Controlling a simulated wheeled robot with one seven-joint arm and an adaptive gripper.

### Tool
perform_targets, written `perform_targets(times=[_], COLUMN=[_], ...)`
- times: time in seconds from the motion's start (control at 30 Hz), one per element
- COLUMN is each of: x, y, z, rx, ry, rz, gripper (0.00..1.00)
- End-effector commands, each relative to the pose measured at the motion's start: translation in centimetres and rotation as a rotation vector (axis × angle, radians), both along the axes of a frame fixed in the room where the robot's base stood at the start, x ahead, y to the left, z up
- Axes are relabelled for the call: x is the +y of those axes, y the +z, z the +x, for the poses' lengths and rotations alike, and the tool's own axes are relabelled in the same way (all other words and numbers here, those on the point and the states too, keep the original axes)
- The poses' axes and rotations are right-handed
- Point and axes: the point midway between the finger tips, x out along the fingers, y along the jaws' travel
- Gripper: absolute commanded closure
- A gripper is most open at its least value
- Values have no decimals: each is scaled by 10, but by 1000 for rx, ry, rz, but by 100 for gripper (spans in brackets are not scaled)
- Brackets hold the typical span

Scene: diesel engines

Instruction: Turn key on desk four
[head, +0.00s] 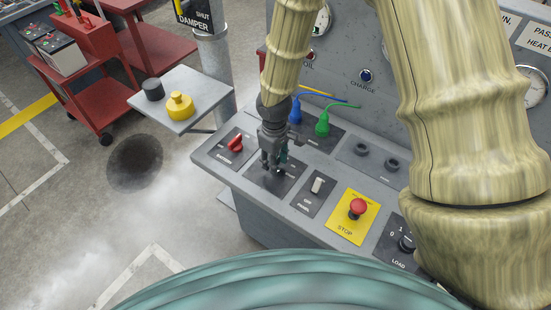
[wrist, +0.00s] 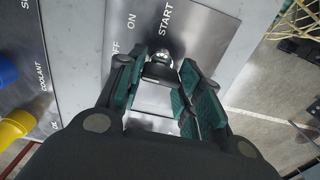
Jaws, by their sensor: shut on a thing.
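The lock is on a dark key plate (wrist: 185,25) lettered OFF, ON and START. My gripper (wrist: 158,92) is shut on the key, with green pads on both sides of it. In the head view my gripper (head: 271,163) points down onto the same plate (head: 283,186) on the grey desk (head: 260,205). My fingers hide most of the key there, and I cannot tell its exact angle.
A red lever (head: 235,143) is left of my gripper. A white rocker switch (head: 317,186), a red stop button (head: 357,207) and a load switch (head: 406,243) lie to the right. Blue (head: 296,112) and green (head: 322,124) plugs stand close behind. A yellow knob (head: 180,105) sits on a side shelf.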

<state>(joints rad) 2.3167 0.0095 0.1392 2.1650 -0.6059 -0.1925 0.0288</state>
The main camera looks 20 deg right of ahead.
Motion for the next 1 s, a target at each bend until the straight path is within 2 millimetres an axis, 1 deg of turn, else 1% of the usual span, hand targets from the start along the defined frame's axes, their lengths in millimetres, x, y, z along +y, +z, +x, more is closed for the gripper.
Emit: perform_targets(times=[0.03, 0.4, 0.43, 0.5, 0.53, 0.87, 1.0], x=[1, 1, 1, 1, 1, 0, 0], y=[1, 2, 2, 1, 1, 1, 9], z=[4, 5, 5, 4, 4, 2, 2], rx=[-9, -10, -10, -9, -8, -4, -5], ry=[4, 7, 7, 7, 6, 6, 6], rz=[3, 4, 4, 3, 3, 2, 1], gripper=[88, 88, 59, 46, 43, 43, 43])
